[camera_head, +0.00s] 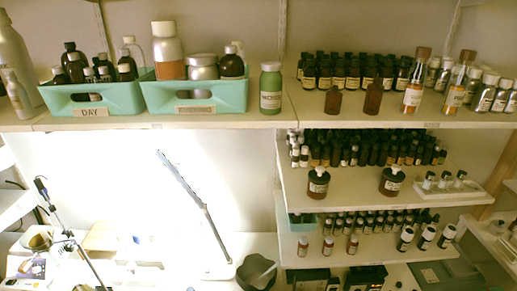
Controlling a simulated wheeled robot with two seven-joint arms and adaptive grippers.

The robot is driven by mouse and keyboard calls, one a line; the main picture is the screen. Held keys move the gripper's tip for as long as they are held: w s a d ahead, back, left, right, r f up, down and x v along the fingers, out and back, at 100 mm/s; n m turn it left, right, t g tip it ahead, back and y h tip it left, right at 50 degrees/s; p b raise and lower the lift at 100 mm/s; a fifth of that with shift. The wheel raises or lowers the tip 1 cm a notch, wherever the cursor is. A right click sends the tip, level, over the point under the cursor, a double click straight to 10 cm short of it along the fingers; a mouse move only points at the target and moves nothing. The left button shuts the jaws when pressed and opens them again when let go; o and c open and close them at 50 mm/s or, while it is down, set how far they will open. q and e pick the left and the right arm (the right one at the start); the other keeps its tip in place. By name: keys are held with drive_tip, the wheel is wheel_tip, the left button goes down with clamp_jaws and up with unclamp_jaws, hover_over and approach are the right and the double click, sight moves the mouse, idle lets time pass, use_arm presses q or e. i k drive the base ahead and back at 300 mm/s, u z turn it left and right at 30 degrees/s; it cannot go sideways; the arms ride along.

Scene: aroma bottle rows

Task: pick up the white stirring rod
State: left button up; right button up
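A dark bowl-like vessel (250,281) stands at the bottom centre of the view, on the lower work surface. A pale, thin rod-like piece (264,272) leans in it, slanting up to the right; it may be the white stirring rod, but it is too small to tell. The lower part of the vessel is cut off by the picture's bottom edge. Neither my left nor my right gripper is in view.
A slanted white lamp-like bar (196,196) rises left of the vessel. A thin stand (76,240) is further left. Shelves of bottles (372,190) fill the right. Two green bins (120,101) sit on the upper shelf (170,122). White surface lies left of the vessel.

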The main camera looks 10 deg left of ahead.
sight(151, 236)
drive_tip(key=u, duration=1.4)
